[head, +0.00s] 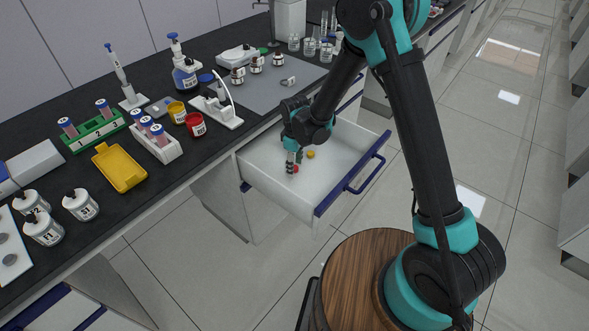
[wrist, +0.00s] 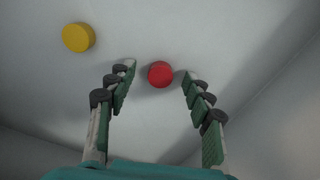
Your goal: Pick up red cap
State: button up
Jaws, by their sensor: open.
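The red cap (wrist: 160,74) lies on the white floor of the open drawer. In the wrist view it sits between the two fingertips of my gripper (wrist: 157,72), with a gap on each side. My gripper is open and holds nothing. In the head view my gripper (head: 294,158) reaches down into the drawer, and the red cap (head: 296,169) shows beside its fingertips. I cannot tell the exact height of the fingertips above the drawer floor.
A yellow cap (wrist: 78,38) lies in the drawer, left of the red cap in the wrist view. The open drawer (head: 345,137) has white walls and a blue handle (head: 366,174). The black bench (head: 75,228) above it holds racks, bottles, a yellow tray (head: 119,167) and a red jar (head: 196,125).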

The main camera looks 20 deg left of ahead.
jog(key=shift+f, duration=0.1)
jog(key=c, duration=0.8)
jog(key=shift+o, duration=0.2)
